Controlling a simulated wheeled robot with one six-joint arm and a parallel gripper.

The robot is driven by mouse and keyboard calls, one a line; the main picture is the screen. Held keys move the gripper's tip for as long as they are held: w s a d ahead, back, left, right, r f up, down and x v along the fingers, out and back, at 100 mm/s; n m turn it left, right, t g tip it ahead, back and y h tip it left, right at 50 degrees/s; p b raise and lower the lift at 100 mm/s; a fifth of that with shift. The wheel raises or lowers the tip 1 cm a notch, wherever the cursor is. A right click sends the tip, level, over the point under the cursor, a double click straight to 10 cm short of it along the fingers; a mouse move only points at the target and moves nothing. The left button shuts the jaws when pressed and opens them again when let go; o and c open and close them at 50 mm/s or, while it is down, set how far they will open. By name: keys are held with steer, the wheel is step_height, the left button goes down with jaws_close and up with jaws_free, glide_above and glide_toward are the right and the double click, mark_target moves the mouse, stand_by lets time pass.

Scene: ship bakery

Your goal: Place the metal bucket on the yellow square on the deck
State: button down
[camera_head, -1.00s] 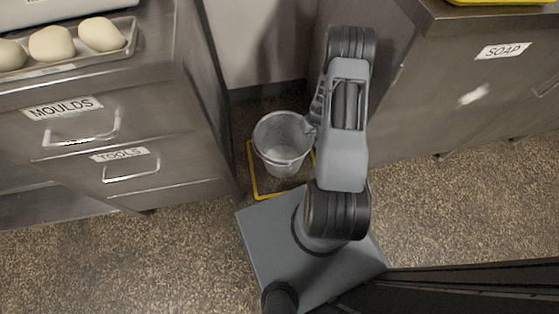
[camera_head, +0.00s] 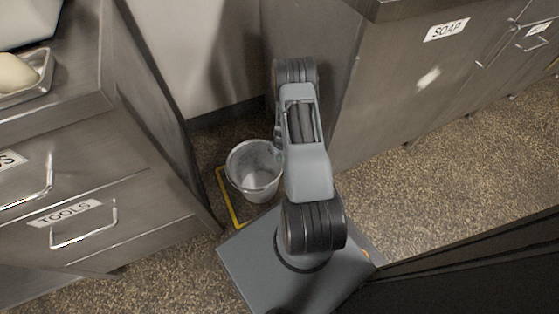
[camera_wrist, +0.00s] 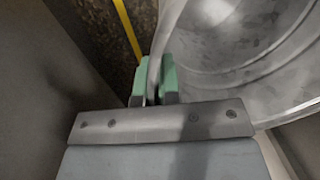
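The metal bucket (camera_head: 257,171) is upright and empty in the gap between the two steel cabinets. The yellow square (camera_head: 230,200) is an outline on the deck; its left and near-left lines show beside and below the bucket. The bucket hides much of it, and I cannot tell whether the bucket's base touches the deck. In the wrist view, my gripper (camera_wrist: 154,84) has its green fingertips on either side of the bucket's rim (camera_wrist: 240,50), closed on it. A yellow line (camera_wrist: 128,28) runs left of the bucket there.
A steel drawer cabinet labelled TOOLS (camera_head: 75,215) stands close on the left. A cabinet labelled SOAP (camera_head: 446,30) stands close on the right. A wall closes the back of the gap. A tray (camera_head: 42,76) with dough sits at upper left. Open deck lies at right.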

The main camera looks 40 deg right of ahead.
steer(key=shift+f+b, duration=0.3)
steer(key=shift+f, duration=1)
steer(key=c, duration=1.3)
jaws_free()
steer(key=shift+r, duration=0.15)
